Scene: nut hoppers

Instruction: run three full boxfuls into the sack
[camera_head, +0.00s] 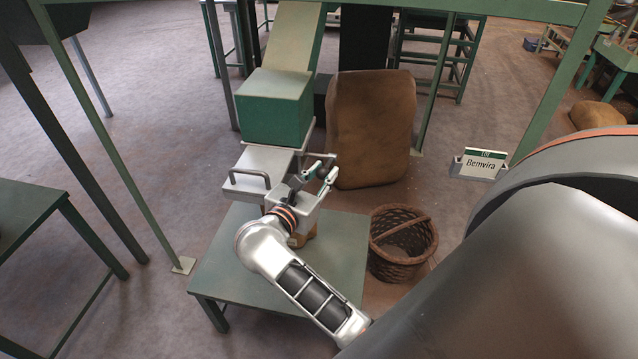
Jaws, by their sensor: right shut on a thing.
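A green hopper box (275,112) stands at the centre, with a pale chute (292,40) rising behind it. A flat metal slide (262,160) with a bar handle (249,177) juts out below its front. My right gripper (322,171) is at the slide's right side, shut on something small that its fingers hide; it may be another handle. A brown piece (303,238) shows under my right wrist on the low green table (225,285). It may be the sack, but my arm hides most of it. My left gripper is out of view.
A big brown bulging bundle (370,125) stands behind on the right. A wicker basket (402,240) stands right of the table. A sign reading "Bemvira" (479,165) is farther right. Green frame legs (120,160) stand left and right.

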